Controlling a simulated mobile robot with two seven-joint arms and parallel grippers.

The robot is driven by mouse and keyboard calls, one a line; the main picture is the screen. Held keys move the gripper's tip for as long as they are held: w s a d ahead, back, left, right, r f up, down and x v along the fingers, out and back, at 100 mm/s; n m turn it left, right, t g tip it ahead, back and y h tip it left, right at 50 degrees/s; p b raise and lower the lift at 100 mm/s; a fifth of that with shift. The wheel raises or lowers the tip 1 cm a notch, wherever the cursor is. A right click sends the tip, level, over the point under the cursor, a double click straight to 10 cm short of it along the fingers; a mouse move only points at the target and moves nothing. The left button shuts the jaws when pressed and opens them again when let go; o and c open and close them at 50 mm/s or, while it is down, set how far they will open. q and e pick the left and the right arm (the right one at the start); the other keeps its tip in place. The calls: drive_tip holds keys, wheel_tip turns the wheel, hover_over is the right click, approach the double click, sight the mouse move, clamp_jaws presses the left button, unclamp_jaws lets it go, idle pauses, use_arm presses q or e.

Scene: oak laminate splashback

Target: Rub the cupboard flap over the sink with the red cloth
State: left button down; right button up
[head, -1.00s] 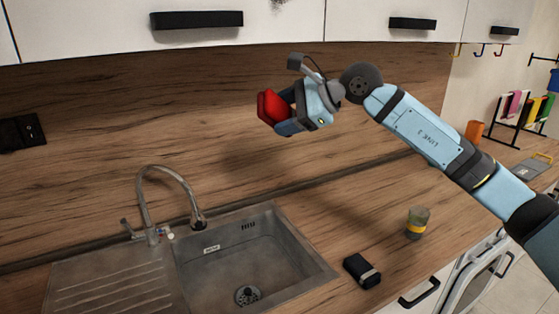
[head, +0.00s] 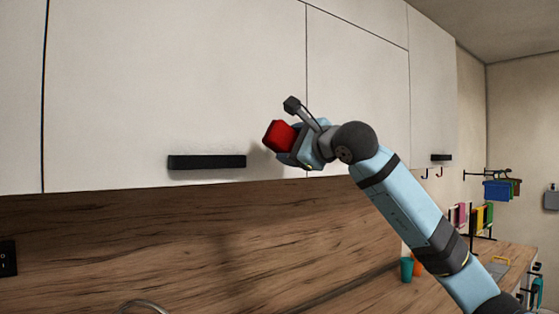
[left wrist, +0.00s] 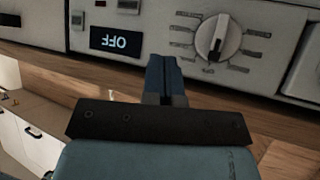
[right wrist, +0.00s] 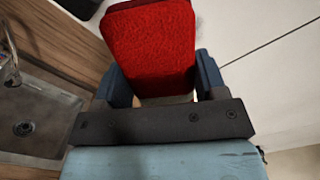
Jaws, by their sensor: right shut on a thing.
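The white cupboard flap (head: 130,90) with a black bar handle (head: 207,162) fills the left of the head view. My right gripper (head: 290,147) is shut on the red cloth (head: 279,137), a thick pad. It is in front of the flap's lower right part, right of the handle. Whether the cloth touches the flap is unclear. The cloth also shows between both fingers in the right wrist view (right wrist: 150,45). The sink (right wrist: 40,115) shows there at the left. My left gripper (left wrist: 163,80) is outside the head view; its fingers are together, with nothing visible between them.
Another cupboard door (head: 360,90) adjoins at the right. The oak splashback (head: 150,240) runs below the cupboards. The tap's top (head: 142,306) shows at the bottom edge. In the left wrist view, an appliance panel with a knob (left wrist: 217,38) is close ahead of my left gripper.

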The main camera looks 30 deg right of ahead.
drive_tip(key=shift+w+r+p, duration=0.1)
drive_tip(key=shift+w+p, duration=0.3)
drive_tip(key=shift+w, duration=0.25)
drive_tip(key=shift+w+a+p, duration=0.2)
drive_tip(key=shift+w+p, duration=0.35)
drive_tip(key=shift+w, duration=0.6)
drive_tip(key=shift+w+a+p, duration=0.15)
drive_tip(key=shift+w+p, duration=0.35)
drive_tip(key=shift+w, duration=0.6)
drive_tip(key=shift+w+a, duration=0.15)
drive_tip(key=shift+w, duration=0.75)
drive_tip(key=w+d, duration=0.1)
drive_tip(key=d, duration=0.6)
drive_tip(key=shift+d+b, duration=0.2)
drive_tip(key=shift+b, duration=0.1)
